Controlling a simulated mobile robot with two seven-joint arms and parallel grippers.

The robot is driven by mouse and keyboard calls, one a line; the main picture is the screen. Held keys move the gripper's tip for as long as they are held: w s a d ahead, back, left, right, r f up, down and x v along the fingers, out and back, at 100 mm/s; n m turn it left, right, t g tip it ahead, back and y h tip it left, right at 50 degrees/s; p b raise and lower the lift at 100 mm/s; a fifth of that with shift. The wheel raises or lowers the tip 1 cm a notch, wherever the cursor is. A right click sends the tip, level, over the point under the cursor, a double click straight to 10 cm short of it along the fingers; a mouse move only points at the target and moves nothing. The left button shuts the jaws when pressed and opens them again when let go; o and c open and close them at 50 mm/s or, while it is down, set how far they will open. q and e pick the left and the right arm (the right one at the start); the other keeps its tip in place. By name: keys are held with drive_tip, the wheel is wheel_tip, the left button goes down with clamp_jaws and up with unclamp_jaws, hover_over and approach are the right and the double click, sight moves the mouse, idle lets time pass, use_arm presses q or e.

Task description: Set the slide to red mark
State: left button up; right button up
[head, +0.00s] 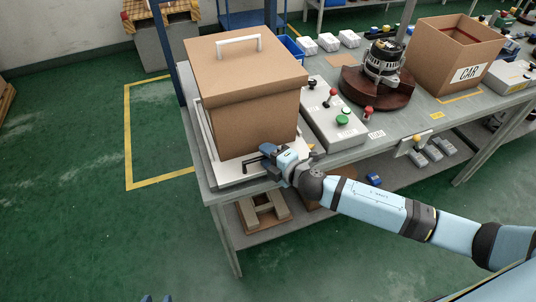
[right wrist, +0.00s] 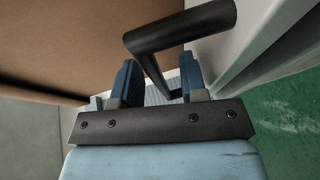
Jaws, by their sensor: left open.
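A black bar handle (head: 255,161) stands at the front of a pale low frame (head: 229,178) under a large cardboard box. My right gripper (head: 268,155) is at the right end of this handle. In the right wrist view, the handle (right wrist: 180,32) bends down between the two blue fingers of my right gripper (right wrist: 158,80). Whether the fingers press on it is not clear. Only the tips of my left gripper (head: 155,298) show at the bottom edge of the head view, open, over the floor and away from the table. I cannot make out a red mark.
The lidded cardboard box (head: 250,90) stands above the frame. Right of it are a control box (head: 335,117) with a green button, an alternator (head: 384,62) on a dark round stand, and an open CAR carton (head: 440,60). Green floor is free at the left.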

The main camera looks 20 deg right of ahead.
clamp_jaws()
